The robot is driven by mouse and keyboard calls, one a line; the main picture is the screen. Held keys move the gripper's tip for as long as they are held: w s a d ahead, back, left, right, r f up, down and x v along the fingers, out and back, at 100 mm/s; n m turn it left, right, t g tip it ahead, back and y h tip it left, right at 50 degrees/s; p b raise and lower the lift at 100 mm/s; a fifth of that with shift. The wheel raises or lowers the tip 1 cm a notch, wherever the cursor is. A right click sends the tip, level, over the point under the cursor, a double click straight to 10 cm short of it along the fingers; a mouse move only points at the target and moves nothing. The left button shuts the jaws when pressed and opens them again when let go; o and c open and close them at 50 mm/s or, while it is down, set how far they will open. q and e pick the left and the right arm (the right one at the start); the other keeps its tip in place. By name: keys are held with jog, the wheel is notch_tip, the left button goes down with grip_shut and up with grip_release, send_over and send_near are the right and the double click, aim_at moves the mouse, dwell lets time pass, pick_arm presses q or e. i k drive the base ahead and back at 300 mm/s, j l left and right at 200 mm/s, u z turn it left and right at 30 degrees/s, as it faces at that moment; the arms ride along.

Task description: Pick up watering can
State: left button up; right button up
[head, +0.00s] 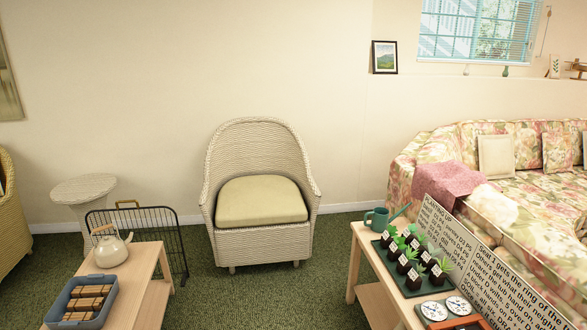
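A small teal watering can (377,220) stands at the far left corner of the light wooden table on the right (366,266). Its spout points up and to the right. It is just behind a dark tray of potted seedlings (410,272), and a large printed sign (490,262) stands to its right. Neither of my grippers shows in the head view.
A wooden table at left (142,277) holds a cream kettle (111,249) and a blue-grey bin (105,304). A black wire rack (165,226) stands behind it. A wicker armchair (262,202) faces me. Green carpet (255,296) lies clear between the tables.

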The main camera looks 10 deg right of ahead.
aim_at(380, 220)
jog(key=i+z, duration=0.2)
jog(key=i, duration=0.5)
jog(key=i+j+z, duration=0.15)
jog(key=i, duration=0.6)
jog(key=i+j+z, duration=0.4)
jog(key=i, duration=0.25)
jog(key=i+j+z, duration=0.4)
jog(key=j, duration=0.35)
jog(key=i, duration=0.15)
